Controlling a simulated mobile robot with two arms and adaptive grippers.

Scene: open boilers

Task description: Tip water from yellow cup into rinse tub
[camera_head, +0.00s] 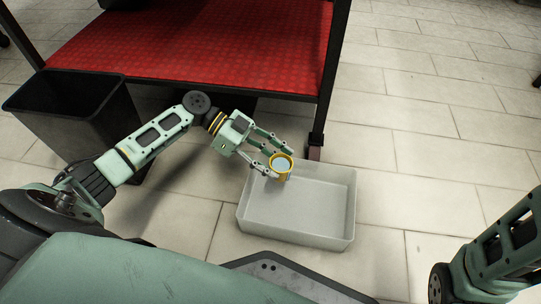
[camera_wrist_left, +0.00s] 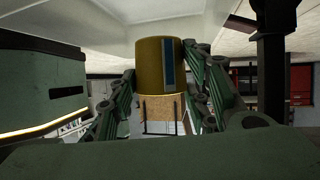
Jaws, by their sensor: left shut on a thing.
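The yellow cup (camera_head: 283,175) is in my left gripper (camera_head: 273,161), above the back part of the rinse tub in the head view. The left gripper is shut on the cup. In the left wrist view the cup (camera_wrist_left: 161,66) sits between the two green fingers (camera_wrist_left: 160,92). The rinse tub (camera_head: 243,206) is a white-grey open box on the floor, and its visible inside looks empty. My right arm shows at the lower right, but its gripper is out of view.
A low table with a red top (camera_head: 200,40) and dark legs stands behind the tub. A black bin (camera_head: 70,120) stands at the left, close to my left arm. The tiled floor (camera_head: 420,140) to the right of the tub is clear.

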